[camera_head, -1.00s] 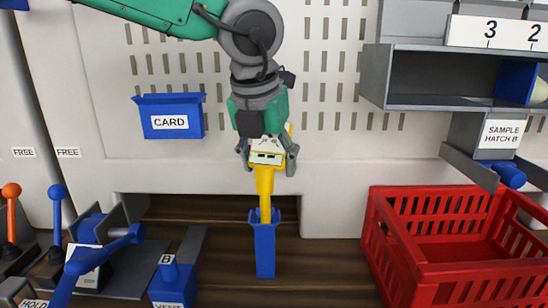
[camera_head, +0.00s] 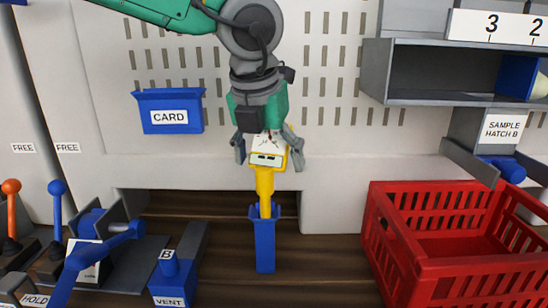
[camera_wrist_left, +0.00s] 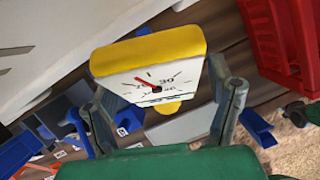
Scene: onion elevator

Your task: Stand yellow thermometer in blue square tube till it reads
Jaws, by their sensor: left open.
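The yellow thermometer (camera_head: 264,182) stands upright with its lower stem inside the blue square tube (camera_head: 265,247) in the head view. Its white dial head is at the top, between the fingers of my left gripper (camera_head: 269,153). The fingers are spread apart on both sides of the head. The small dial numbers are hard to read. My right gripper is not in view.
A red crate (camera_head: 375,215) stands at the right. A blue CARD holder (camera_head: 170,100) hangs on the pegboard. Blue and orange levers, a HOLD label and a blue VENT block (camera_head: 171,285) crowd the left. A grey shelf (camera_head: 420,98) is at upper right.

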